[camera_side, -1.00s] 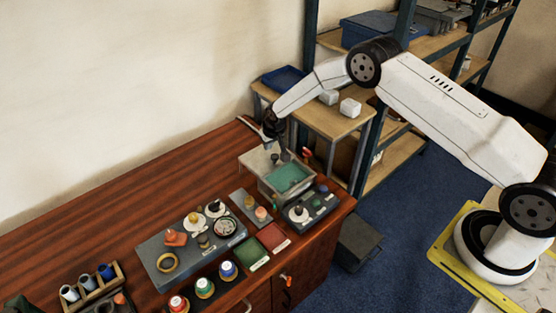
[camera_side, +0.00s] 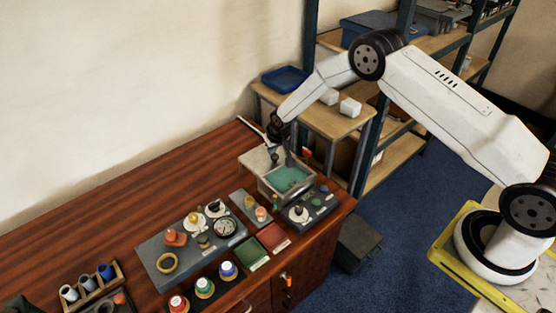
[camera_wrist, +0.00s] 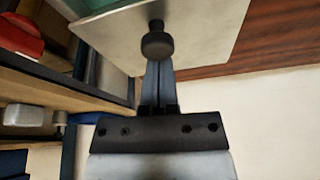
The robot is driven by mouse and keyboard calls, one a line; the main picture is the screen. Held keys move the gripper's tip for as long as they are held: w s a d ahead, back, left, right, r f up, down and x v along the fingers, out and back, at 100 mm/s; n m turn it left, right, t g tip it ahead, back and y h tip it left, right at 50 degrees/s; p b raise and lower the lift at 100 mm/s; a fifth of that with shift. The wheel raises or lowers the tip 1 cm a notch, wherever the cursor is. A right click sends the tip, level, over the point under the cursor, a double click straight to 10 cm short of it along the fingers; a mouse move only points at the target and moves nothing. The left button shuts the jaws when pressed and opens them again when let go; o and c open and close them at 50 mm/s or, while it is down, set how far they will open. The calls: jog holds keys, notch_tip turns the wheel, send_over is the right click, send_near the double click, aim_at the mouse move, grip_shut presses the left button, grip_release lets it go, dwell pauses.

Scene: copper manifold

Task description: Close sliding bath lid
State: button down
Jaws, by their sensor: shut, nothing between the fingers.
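In the side view my gripper (camera_side: 275,150) is low over the lid.
A dark block with small parts (camera_side: 310,208) stands just in front of the bath. A grey tray (camera_side: 165,272) with several parts and several coloured-cap jars lie further left. A shelf with a blue tray (camera_side: 284,77) stands behind. The bench's back left is clear.

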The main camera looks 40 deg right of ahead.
jog(key=s, duration=0.6)
jog(key=shift+s, duration=0.25)
jog(key=shift+w, duration=0.15)
dwell(0.3)
jog(key=shift+w+d+r, duration=0.15)
jog(key=shift+w, duration=0.75)
jog(key=shift+w+d+r, duration=0.15)
jog(key=shift+w, duration=0.75)
jog(key=v, duration=1)
jog(key=shift+s+a+f+n+t+y, duration=0.1)
jog(key=shift+s+f+n+t+y, duration=0.45)
jog(key=shift+s+n+t, duration=0.45)
jog(key=shift+s+a+f+n+t+y, duration=0.1)
jog(key=shift+s+f+n+t+y, duration=0.35)
jog(key=shift+s+f+n+t, duration=0.5)
